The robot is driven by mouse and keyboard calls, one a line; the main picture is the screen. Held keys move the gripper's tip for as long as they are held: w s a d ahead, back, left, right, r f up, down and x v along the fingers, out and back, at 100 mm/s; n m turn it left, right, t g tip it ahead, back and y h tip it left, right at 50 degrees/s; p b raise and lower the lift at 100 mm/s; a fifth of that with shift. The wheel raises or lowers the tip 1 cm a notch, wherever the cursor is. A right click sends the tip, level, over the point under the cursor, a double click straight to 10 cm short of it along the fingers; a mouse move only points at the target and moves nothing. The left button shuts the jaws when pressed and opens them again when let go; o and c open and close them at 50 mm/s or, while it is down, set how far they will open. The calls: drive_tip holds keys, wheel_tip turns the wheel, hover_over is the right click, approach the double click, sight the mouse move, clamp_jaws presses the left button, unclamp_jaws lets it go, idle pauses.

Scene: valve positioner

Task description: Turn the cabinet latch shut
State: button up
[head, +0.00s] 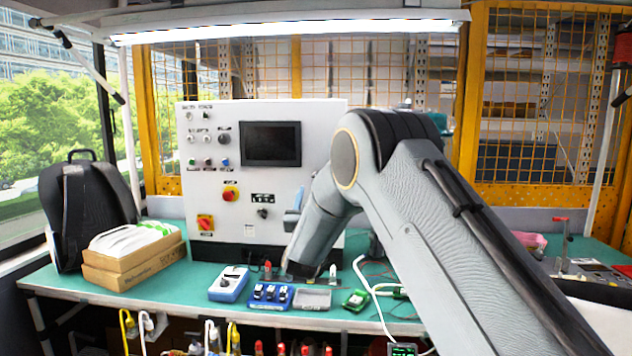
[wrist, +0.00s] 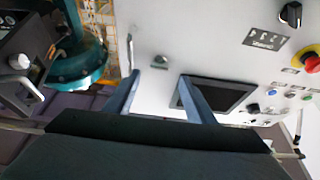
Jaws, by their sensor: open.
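The white cabinet (head: 262,125) stands upright on the green bench, its front panel facing me. In the wrist view, a small grey-green fitting that looks like the latch (wrist: 160,61) sits on the white panel. It lies just beyond my open gripper (wrist: 160,76), between the lines of the two blue fingers. The fingers look empty and apart from the fitting; the exact gap cannot be told. In the head view, one blue finger of my gripper (head: 297,208) shows before the cabinet's right side. My arm hides the fitting there.
The dark screen (wrist: 228,95) is partly behind the right finger in the wrist view. A red emergency button (wrist: 308,60) and a black knob (wrist: 291,14) are further right. A teal round device (wrist: 78,62) is at left. Small devices, including a blue box (head: 229,284), line the bench front.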

drive_tip(key=p+x, duration=0.1)
drive_tip(key=x, duration=0.6)
drive_tip(key=shift+w, duration=0.1)
drive_tip(key=shift+d, duration=0.1)
drive_tip(key=c, duration=1)
drive_tip(key=shift+c, duration=0.2)
